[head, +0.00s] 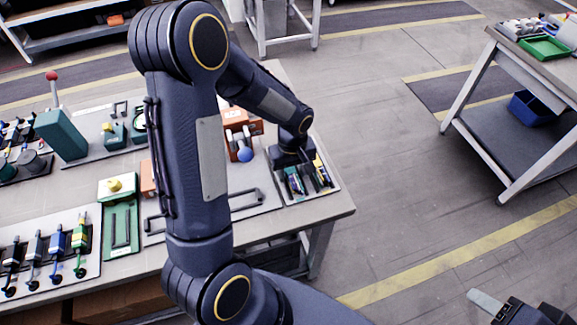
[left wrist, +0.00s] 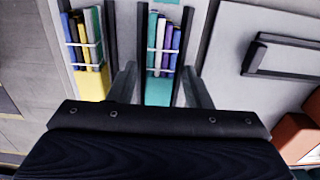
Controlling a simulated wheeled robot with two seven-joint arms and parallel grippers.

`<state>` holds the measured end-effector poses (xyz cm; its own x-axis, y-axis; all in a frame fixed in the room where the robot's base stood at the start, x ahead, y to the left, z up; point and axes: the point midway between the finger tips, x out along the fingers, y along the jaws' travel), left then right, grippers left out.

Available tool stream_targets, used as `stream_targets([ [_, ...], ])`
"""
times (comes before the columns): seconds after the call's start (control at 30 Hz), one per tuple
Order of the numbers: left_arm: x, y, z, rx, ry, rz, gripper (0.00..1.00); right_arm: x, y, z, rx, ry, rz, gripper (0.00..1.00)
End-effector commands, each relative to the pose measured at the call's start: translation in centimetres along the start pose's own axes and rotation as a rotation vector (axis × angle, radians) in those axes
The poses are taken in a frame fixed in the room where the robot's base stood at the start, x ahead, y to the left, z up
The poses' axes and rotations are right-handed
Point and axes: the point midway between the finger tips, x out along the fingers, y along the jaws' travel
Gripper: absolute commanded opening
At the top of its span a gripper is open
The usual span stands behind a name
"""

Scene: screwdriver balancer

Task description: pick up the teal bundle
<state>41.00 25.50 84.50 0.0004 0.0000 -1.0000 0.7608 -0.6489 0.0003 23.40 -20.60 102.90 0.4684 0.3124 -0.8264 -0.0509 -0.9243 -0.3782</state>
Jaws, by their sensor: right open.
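The teal bundle (left wrist: 160,50) is a group of thin sticks, tied with pale bands, above a teal block in a dark-walled slot. In the head view it shows as the left bundle (head: 294,183) on the pale tray at the table's right corner. My left gripper (head: 292,160) is over that tray. In the left wrist view its open fingers (left wrist: 161,88) stand apart, one on each side of the teal bundle's slot. The dark wrist body hides the slot's near end. My right gripper (head: 490,304) is at the bottom right, open and away from the table.
A yellow-based bundle (left wrist: 87,50) stands in the neighbouring slot. A panel with a dark handle (left wrist: 285,56) lies on the other side. A red box (head: 238,125) and blue ball (head: 245,155) are near my left arm, which hides mid-table. A cart (head: 515,125) stands right; the floor between is clear.

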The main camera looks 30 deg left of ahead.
Motion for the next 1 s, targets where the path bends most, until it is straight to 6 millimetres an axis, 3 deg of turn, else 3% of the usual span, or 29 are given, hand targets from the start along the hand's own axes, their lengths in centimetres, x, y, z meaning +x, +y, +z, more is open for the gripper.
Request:
stream_targets([
  [0.03,0.0,0.0,0.0,0.0,0.0,0.0,0.38,0.0,0.0,0.0,0.0,0.0,0.0,0.52],
  [0.3,-0.1,0.0,0.0,0.0,0.0,0.0,0.05,0.0,0.0,0.0,0.0,0.0,0.0,0.52],
  [0.57,-0.5,0.0,-0.1,0.0,0.002,0.002,0.05,0.0,0.0,0.0,0.0,0.0,0.0,0.52],
  [1.0,-8.4,0.1,-0.1,0.001,0.003,0.005,0.05,0.1,0.1,0.1,0.0,0.0,0.0,0.52],
])
